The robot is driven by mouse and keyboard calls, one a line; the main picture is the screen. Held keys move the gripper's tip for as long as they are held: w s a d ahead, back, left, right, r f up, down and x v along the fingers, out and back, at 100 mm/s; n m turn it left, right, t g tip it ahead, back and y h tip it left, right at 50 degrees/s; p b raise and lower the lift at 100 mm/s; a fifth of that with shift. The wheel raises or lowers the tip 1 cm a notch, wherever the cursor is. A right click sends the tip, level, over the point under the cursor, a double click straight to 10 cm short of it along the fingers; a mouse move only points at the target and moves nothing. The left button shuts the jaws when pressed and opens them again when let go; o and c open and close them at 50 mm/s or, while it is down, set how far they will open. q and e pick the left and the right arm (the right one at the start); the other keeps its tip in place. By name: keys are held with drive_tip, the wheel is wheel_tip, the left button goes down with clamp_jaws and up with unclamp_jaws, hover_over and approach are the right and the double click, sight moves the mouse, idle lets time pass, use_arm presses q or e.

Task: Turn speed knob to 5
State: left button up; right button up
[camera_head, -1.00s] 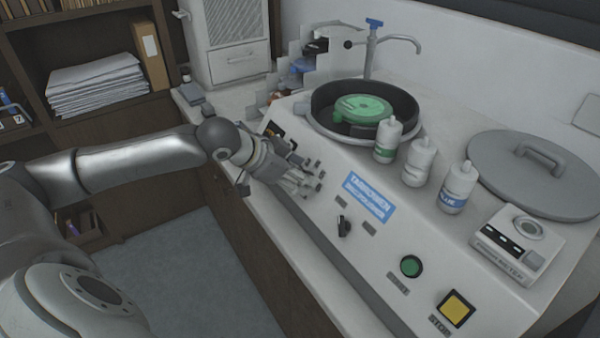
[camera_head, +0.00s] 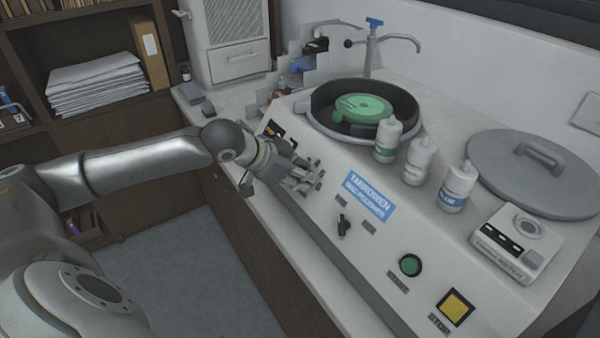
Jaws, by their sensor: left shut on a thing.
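My left gripper (camera_head: 312,180) is at the sloped front panel of the grey-white machine (camera_head: 395,262), left of the blue label (camera_head: 368,196). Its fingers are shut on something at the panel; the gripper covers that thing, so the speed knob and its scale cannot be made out. A small black switch or knob (camera_head: 343,228) shows on the panel below the label, apart from the gripper. My right gripper does not show.
Lower right on the panel are a green button (camera_head: 410,265) and a yellow button (camera_head: 455,307). Above stand a black bowl (camera_head: 402,103) with a green disc (camera_head: 360,107), white bottles (camera_head: 419,160), a grey lid (camera_head: 533,172) and a small box device (camera_head: 515,245).

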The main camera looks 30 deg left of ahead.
use_arm(q)
drive_tip(key=shift+r+m+p, duration=0.15)
drive_tip(key=shift+m+p, duration=0.35)
drive_tip(key=shift+p, duration=0.2)
drive_tip(key=shift+s+d+m+y+p, duration=0.1)
drive_tip(key=shift+m+y+p, duration=0.2)
drive_tip(key=shift+m+p, duration=0.8)
drive_tip(key=m+t+p, duration=0.1)
drive_tip(key=m+p, duration=0.2)
drive_tip(key=m, duration=0.1)
drive_tip(key=shift+p, duration=0.3)
drive_tip(key=m+p, duration=0.1)
drive_tip(key=m, duration=0.1)
drive_tip(key=m+p, duration=0.2)
drive_tip(key=m, duration=0.1)
drive_tip(key=shift+s+f+t, duration=0.1)
drive_tip(key=shift+f+t, duration=0.1)
drive_tip(key=shift+t, duration=0.1)
drive_tip(key=m+p, duration=0.1)
drive_tip(key=m, duration=0.3)
drive_tip(key=shift+f+m+t, duration=0.15)
drive_tip(key=shift+m+t, duration=0.15)
drive_tip(key=shift+m, duration=0.3)
